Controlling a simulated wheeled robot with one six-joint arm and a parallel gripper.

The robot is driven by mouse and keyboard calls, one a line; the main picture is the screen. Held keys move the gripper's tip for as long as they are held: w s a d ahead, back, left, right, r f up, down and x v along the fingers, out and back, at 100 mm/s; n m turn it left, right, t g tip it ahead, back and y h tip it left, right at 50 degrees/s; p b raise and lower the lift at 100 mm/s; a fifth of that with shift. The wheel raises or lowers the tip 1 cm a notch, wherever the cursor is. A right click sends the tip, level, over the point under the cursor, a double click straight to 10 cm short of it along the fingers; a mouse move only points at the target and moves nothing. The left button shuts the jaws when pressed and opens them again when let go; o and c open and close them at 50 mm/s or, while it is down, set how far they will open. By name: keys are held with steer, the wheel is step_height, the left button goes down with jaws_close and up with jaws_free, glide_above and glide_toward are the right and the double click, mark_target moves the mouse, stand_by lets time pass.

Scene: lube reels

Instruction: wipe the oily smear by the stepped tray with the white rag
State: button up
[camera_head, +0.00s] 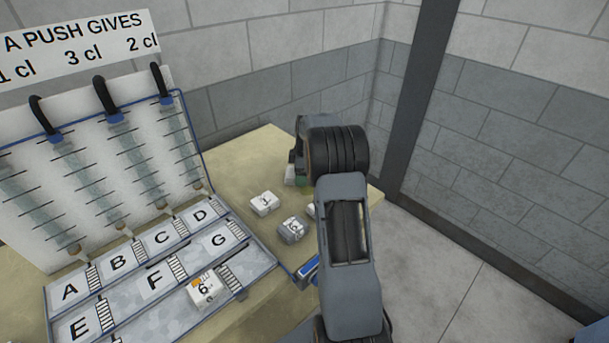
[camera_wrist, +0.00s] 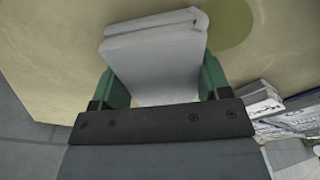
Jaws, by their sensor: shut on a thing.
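In the wrist view my gripper (camera_wrist: 160,76) has its green fingers closed on the two sides of the folded white rag (camera_wrist: 154,44). An olive, darker oily smear (camera_wrist: 231,22) lies on the tan bench top just right of the rag's far edge. I cannot tell whether the rag touches the bench. In the head view my arm hides most of the gripper; a small bit of the rag (camera_head: 289,176) shows at its left. The stepped tray (camera_head: 270,262), with lettered compartments, stands on the bench to the left.
White blocks (camera_head: 264,203) lie on the bench between the tray and my arm, one more grey (camera_head: 292,230). A block marked 6 (camera_head: 205,290) sits in the tray. A backboard with tubes (camera_head: 110,160) rises behind. The bench's right edge (camera_head: 374,194) is close to my arm.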

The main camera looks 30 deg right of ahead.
steer(key=shift+w+a, duration=0.15)
steer(key=shift+w, duration=0.5)
steer(key=shift+f, duration=0.1)
steer(key=shift+s, duration=0.3)
steer(key=shift+s+d+b, duration=0.15)
steer(key=shift+s+b, duration=0.1)
steer(key=shift+s, duration=0.35)
steer(key=shift+s+d+b, duration=0.15)
steer(key=shift+s+b, duration=0.05)
steer(key=shift+s, duration=0.4)
steer(key=shift+s+d+b, duration=0.15)
steer(key=shift+s+b, duration=0.2)
steer(key=shift+s, duration=0.4)
steer(key=shift+s+d+b, duration=0.15)
steer(key=shift+s+b, duration=0.2)
steer(key=shift+s, duration=0.4)
steer(key=shift+s, duration=0.1)
steer(key=shift+s+d, duration=0.1)
steer(key=shift+s, duration=0.4)
steer(key=shift+s+d+b, duration=0.15)
steer(key=shift+s+b, duration=0.25)
steer(key=shift+s, duration=0.45)
